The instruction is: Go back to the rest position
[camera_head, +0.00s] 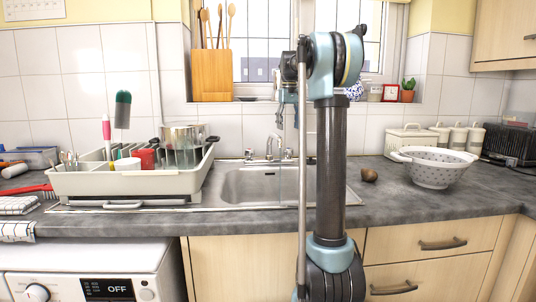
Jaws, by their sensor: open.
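My gripper (281,122) hangs high in front of the window and wall tiles, pointing down above the sink (256,184). It is small and partly overlapped by my arm's own links. Its jaws are open, and nothing shows between them. My arm stands upright in the middle of the view, folded at the top. It hides the right part of the sink. The grey basin looks empty where I can see it.
A cream dish rack (82,184) with a pot (182,146) stands left of the sink. A white colander (433,168) and a small brown round thing (369,175) sit on the right counter. The wooden utensil holder (212,76) is on the sill. The tap (270,148) stands behind the basin.

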